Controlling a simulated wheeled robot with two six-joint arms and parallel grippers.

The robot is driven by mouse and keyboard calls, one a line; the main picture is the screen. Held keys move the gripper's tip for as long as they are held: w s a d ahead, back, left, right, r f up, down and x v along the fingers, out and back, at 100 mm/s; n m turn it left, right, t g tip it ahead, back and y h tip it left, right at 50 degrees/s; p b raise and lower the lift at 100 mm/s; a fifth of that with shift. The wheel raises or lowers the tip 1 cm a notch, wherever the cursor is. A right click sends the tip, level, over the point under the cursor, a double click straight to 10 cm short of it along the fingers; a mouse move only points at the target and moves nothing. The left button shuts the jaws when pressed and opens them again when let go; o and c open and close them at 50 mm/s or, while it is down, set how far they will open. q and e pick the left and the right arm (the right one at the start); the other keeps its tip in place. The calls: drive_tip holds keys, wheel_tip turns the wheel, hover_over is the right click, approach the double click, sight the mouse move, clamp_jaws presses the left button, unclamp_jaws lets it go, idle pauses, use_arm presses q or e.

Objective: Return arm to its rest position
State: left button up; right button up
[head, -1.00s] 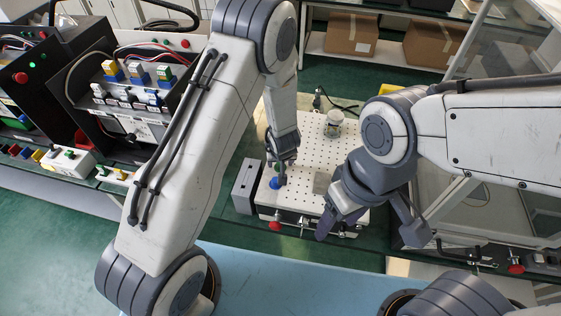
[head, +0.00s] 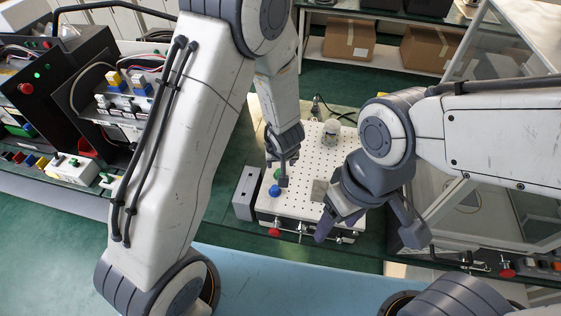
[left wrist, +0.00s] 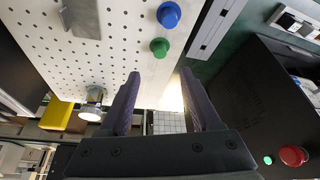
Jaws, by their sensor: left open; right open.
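My left gripper (head: 283,172) hangs over the white perforated board (head: 305,160) in the head view, beside a blue knob (head: 274,190). In the left wrist view its two dark fingers (left wrist: 160,97) are apart with nothing between them. The blue knob (left wrist: 169,14) and a green knob (left wrist: 159,47) stand on the board beyond the fingertips. My right gripper (head: 335,218) is at the board's front right corner in the head view, open; I see nothing held in it. A grey metal block (head: 320,190) on the board is close to it.
A grey box (head: 246,193) stands at the board's left side. A round clear-and-metal fitting (head: 331,130) sits at its back. A red knob (head: 274,232) is at its front. A dark equipment rack (head: 40,95) stands at left. Cardboard boxes (head: 350,36) lie on a shelf behind.

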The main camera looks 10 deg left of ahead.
idle(0.6)
use_arm(q)
drive_tip(key=s+a+r+m+g+h, duration=0.1)
drive_tip(key=s+a+r+m+g, duration=0.15)
drive_tip(key=s+a+r, duration=0.9)
drive_tip(key=s+d+f+m+g+h+b, duration=0.1)
drive_tip(key=s+d+m+b, duration=0.7)
drive_tip(key=s+d, duration=0.5)
drive_tip(key=d+b, duration=0.1)
drive_tip(key=d, duration=0.2)
drive_tip(key=shift+s+f+g, duration=0.3)
drive_tip(key=shift+g, duration=0.05)
